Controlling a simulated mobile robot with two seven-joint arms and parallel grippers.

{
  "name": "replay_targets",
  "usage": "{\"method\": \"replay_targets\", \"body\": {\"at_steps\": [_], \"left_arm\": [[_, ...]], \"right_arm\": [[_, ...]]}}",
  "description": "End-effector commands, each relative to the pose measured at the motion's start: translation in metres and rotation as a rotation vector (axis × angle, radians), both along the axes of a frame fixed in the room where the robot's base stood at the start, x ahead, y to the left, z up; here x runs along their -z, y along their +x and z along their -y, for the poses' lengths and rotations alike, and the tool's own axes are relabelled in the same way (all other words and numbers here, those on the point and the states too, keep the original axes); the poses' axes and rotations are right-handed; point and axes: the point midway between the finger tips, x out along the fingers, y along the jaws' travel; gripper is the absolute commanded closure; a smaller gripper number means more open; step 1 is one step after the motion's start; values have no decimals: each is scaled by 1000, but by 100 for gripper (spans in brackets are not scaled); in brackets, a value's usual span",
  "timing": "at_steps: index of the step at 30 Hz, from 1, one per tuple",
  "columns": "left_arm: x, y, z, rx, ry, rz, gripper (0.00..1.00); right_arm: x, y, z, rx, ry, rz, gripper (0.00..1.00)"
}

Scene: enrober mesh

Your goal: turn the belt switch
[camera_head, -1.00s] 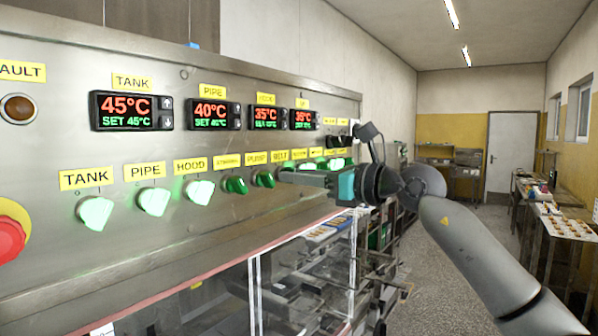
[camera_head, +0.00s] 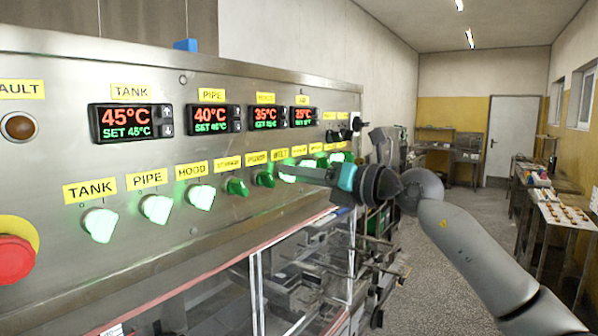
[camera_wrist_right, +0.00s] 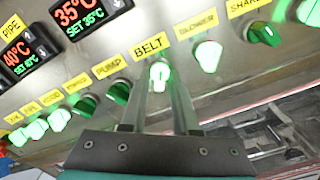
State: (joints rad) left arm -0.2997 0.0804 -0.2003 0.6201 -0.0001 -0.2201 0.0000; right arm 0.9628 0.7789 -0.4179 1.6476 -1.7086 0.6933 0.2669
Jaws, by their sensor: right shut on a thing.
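The belt switch (camera_wrist_right: 159,75) is a knob below the yellow BELT label (camera_wrist_right: 151,47). In the right wrist view it glows pale green and its grip stands about upright. In the head view it shows as a bright glow (camera_head: 287,176), partly hidden by my right gripper (camera_head: 300,172). In the wrist view the two fingers of my right gripper (camera_wrist_right: 159,86) reach up to the knob, one on each side, and are shut on it. My left gripper is in neither view.
The dark pump switch (camera_wrist_right: 119,93) is left of the belt switch; the lit blower switch (camera_wrist_right: 208,55) is right of it. Lit tank (camera_head: 100,224), pipe (camera_head: 156,208) and hood (camera_head: 201,196) switches lie further left. A red emergency button (camera_head: 14,262) sits at the far left.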

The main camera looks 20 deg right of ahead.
Motion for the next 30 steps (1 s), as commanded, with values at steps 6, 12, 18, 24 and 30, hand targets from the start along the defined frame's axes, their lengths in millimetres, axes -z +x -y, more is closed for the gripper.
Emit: {"method": "replay_targets", "body": {"at_steps": [6,12,18,24,30], "left_arm": [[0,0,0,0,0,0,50],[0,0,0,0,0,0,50],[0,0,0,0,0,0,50],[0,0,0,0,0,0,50],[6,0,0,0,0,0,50]], "right_arm": [[-1,0,0,0,9,-4,100],[-1,0,0,1,9,-5,100],[0,0,0,1,8,-4,55],[0,0,0,1,7,-4,55],[2,-10,10,2,5,-4,55]]}}
